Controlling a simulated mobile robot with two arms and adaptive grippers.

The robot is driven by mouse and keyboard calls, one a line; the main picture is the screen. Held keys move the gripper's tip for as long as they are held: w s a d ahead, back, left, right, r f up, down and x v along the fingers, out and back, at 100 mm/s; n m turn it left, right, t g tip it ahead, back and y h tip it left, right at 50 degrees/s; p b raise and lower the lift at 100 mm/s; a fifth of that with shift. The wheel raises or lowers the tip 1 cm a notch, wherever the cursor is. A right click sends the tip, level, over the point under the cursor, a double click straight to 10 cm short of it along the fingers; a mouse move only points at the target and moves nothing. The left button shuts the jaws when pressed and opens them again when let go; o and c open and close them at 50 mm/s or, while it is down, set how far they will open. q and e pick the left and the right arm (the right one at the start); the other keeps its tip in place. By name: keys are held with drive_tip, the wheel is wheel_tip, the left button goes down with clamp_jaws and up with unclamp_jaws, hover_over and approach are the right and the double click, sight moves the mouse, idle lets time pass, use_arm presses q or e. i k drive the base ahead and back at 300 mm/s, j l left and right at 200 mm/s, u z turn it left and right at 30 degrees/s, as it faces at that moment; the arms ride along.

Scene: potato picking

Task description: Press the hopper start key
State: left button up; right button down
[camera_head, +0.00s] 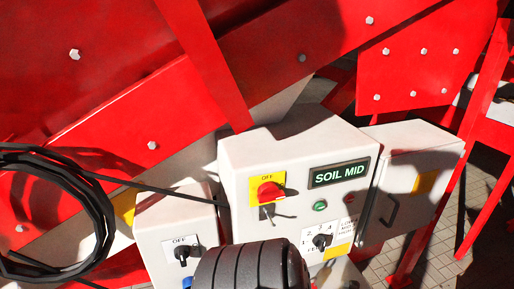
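A light grey control box (240,180) labelled SOIL MID stands in the middle. Its front carries a red rotary switch (268,191) on a yellow OFF plate, a green button (320,206), a small red button (349,198) and a black numbered selector (322,241). A small metal key or lever shows under the red switch. No label that I can read says hopper, so I cannot tell which control is the hopper start key. A black ribbed cylinder (250,268), likely part of my arm, covers the box's lower front. No gripper fingers show.
A lower box (155,215) with a black OFF switch (183,252) stands on the left, and a box with a handle (415,165) on the right. Black cables (95,205) coil at the left. Red machine panels (110,110) fill the back. Paving shows at lower right.

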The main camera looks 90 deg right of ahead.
sight(320, 207)
drive_tip(key=z, duration=3.1)
